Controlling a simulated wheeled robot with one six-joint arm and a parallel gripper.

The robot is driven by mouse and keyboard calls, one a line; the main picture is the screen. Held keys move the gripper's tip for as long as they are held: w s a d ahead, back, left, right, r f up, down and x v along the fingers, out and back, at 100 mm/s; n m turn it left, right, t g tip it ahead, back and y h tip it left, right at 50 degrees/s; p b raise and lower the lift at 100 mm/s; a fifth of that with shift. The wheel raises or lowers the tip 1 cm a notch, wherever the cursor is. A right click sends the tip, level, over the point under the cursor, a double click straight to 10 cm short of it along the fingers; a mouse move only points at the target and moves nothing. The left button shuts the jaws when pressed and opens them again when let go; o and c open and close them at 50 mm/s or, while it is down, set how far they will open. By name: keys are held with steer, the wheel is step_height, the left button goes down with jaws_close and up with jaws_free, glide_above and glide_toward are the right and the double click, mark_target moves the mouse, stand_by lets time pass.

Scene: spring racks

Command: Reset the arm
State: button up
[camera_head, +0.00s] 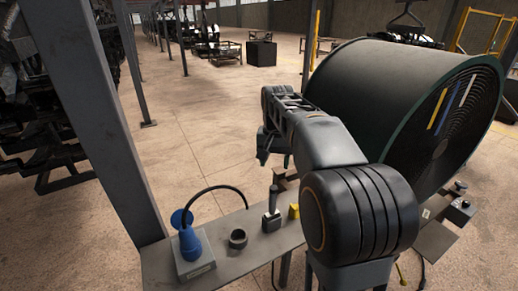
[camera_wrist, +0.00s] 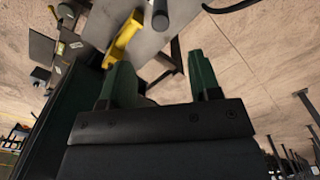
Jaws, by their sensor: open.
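My gripper (camera_wrist: 160,88) shows in the wrist view with two green fingers spread apart and nothing between them. In the head view my arm reaches forward from the lower right. My gripper (camera_head: 268,145) hangs at its far end, above the floor beyond the bench, with its fingers partly hidden by the arm.
A grey bench (camera_head: 220,272) holds a blue plug (camera_head: 188,240) with a black cable, a dark ring (camera_head: 238,238), a black joystick (camera_head: 271,212) and a yellow piece (camera_head: 294,211). A large dark drum (camera_head: 385,85) stands right. A grey post (camera_head: 95,110) rises left. Open floor lies beyond.

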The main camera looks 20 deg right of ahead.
step_height(320, 180, down, 4)
steer(key=shift+s+a+r+n+t, duration=0.1)
steer(key=shift+r+n+t, duration=0.15)
steer(key=shift+n, duration=0.45)
steer(key=s+a+f+n+t, duration=0.1)
steer(key=s+a+f+n, duration=0.1)
steer(key=s, duration=0.5)
steer(key=s+a+f+n+t, duration=0.2)
steer(key=s+a+f, duration=0.3)
steer(key=s, duration=0.3)
steer(key=shift+a+n, duration=0.4)
steer(key=shift+a, duration=0.3)
steer(key=shift+s+a+r, duration=0.25)
steer(key=shift+r, duration=0.3)
steer(key=shift+c, duration=0.4)
